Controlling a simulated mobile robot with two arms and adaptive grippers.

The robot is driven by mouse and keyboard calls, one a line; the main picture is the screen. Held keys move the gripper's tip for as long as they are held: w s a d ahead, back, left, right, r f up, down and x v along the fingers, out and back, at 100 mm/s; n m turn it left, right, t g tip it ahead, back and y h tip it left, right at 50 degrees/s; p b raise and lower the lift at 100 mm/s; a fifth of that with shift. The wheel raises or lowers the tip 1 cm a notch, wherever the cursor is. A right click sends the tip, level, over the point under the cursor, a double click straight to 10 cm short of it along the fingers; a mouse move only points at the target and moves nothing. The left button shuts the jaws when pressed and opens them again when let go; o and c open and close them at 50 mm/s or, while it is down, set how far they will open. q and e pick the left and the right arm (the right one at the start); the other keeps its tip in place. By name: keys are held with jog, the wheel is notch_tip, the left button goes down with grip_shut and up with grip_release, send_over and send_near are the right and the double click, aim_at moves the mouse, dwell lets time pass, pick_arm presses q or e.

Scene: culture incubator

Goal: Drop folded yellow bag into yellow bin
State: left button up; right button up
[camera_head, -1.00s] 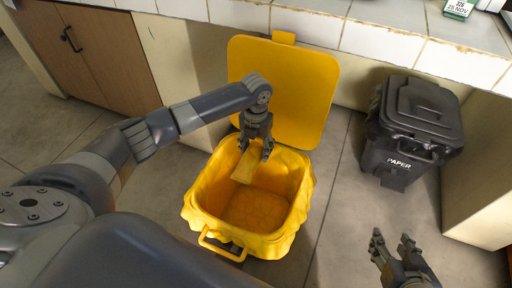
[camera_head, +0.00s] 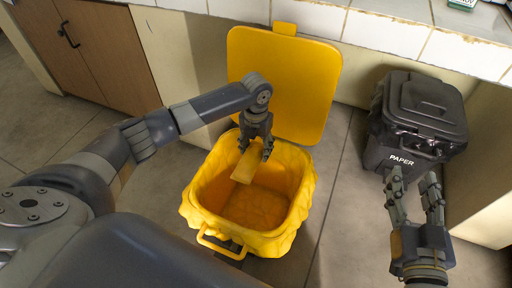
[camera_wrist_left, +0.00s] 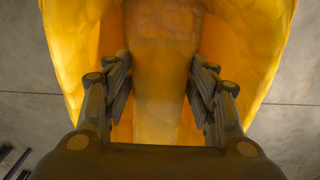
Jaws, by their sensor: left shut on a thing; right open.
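The yellow bin (camera_head: 203,221) stands open on the floor in the head view, its lid (camera_head: 290,85) tilted up at the back and a yellow liner inside. My left gripper (camera_head: 254,152) is shut on the folded yellow bag (camera_head: 246,169), a flat yellow piece hanging over the bin's opening. In the left wrist view the bag (camera_wrist_left: 158,95) lies between the two fingers, with the bin's yellow liner (camera_wrist_left: 265,45) around it. My right gripper (camera_head: 415,190) is open and empty, to the right of the bin.
A black bin marked PAPER (camera_head: 418,118) stands at the right, behind my right gripper. A tiled counter (camera_head: 400,38) runs along the back. A brown cabinet (camera_head: 95,55) is at the left. Grey floor (camera_head: 335,215) lies clear between the bin and my right gripper.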

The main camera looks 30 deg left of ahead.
jog(key=shift+r, duration=0.3)
pick_arm(q)
jog(key=o, duration=1.1)
jog(key=shift+o, duration=0.2)
notch_tip(320, 180, up, 12)
jog(key=shift+f, duration=0.1)
